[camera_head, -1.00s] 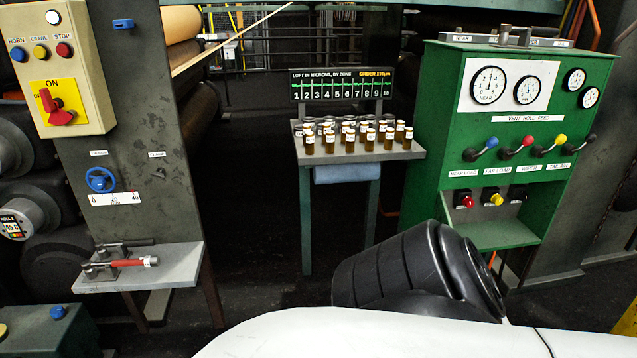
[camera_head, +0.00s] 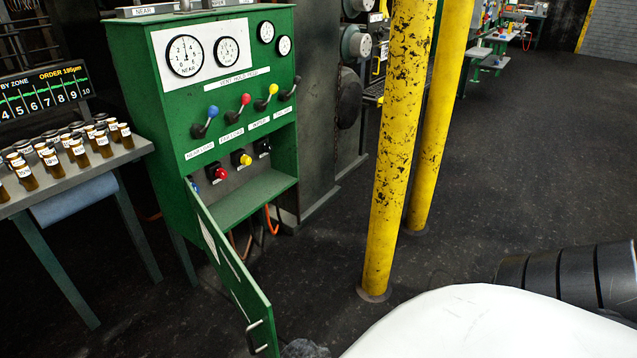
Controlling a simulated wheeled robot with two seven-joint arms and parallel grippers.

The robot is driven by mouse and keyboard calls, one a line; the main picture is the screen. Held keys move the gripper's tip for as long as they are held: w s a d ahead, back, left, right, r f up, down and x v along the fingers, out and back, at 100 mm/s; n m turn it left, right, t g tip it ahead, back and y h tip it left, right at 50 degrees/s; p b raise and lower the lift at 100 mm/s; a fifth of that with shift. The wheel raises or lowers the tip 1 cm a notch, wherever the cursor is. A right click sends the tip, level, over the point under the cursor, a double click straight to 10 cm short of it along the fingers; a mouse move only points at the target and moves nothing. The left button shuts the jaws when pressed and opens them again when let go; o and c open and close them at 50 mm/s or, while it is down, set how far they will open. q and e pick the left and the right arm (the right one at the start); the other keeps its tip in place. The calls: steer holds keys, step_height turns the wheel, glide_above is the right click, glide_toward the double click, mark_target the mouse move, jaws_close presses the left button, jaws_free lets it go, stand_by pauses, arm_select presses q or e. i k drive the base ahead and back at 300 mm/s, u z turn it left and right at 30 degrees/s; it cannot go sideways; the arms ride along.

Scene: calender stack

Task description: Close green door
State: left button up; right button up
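The green door (camera_head: 234,279) hangs open from the left front edge of the green cabinet (camera_head: 170,120). It swings out toward me, below the knob shelf, with its inner side partly in sight. A metal handle (camera_head: 255,336) sits near the door's free end, close to the bottom edge of the picture. The cabinet's lower opening is uncovered, with orange and dark hoses (camera_head: 272,222) showing. Neither of my grippers can be made out. A small dark shape at the bottom edge beside the door is too cut off to name.
Two yellow posts (camera_head: 394,150) stand right of the cabinet. A table with several brown bottles (camera_head: 78,150) stands to its left. Dark floor (camera_head: 520,180) is open on the right. My white body part and black ribbed part fill the lower right.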

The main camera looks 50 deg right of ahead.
mark_target(253, 305)
steer(key=z, duration=2.4)
steer(key=k, duration=1.1)
steer(key=u, duration=1.75)
steer(key=i, duration=0.5)
steer(key=z, duration=0.1)
